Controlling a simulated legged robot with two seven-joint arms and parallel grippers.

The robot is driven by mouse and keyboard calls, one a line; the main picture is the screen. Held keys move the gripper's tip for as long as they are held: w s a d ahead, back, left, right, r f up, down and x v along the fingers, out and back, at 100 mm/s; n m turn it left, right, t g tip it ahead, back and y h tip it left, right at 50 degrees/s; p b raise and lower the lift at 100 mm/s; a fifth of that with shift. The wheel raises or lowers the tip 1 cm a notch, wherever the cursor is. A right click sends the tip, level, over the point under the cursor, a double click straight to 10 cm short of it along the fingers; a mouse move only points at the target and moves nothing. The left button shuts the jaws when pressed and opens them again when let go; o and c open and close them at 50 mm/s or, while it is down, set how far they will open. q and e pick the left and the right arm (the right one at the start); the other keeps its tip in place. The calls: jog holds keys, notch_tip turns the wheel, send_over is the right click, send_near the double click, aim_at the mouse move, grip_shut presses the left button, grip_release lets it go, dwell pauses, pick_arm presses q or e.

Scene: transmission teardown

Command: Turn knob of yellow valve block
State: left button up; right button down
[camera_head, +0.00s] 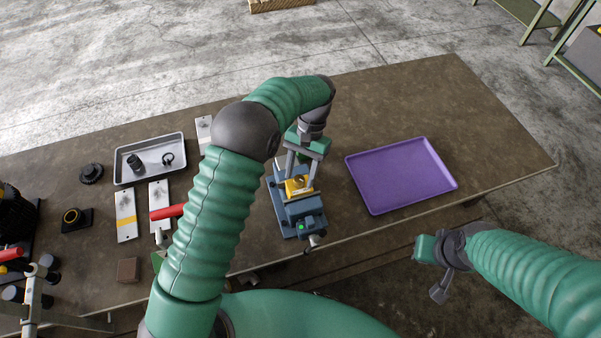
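The yellow valve block (293,187) sits in a blue vise (303,210) near the middle of the table. My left gripper (300,181) points down right over the block, with its two grey fingers spread apart. The fingertips come down at the block; I cannot tell whether they touch it. The block's knob cannot be made out, as the fingers cover part of the block. My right gripper (437,272) hangs off the table's front edge at the right, away from the block. How far its fingers are apart is unclear.
An empty purple tray (400,175) lies right of the vise. A grey tray (150,147) with dark rings stands at the left. Labelled plates, a red-handled tool (167,212), a brown block (128,270) and dark parts are on the left. The table's right end is clear.

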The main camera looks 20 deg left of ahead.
pick_arm(q)
jog(key=b+v, duration=0.2)
jog(key=v, duration=0.3)
jog(key=shift+w+r, duration=0.2)
jog(key=shift+r, duration=0.05)
jog(key=p+v, duration=0.7)
jog(key=v, duration=0.4)
jog(key=shift+p, duration=0.3)
jog(key=shift+w, duration=0.15)
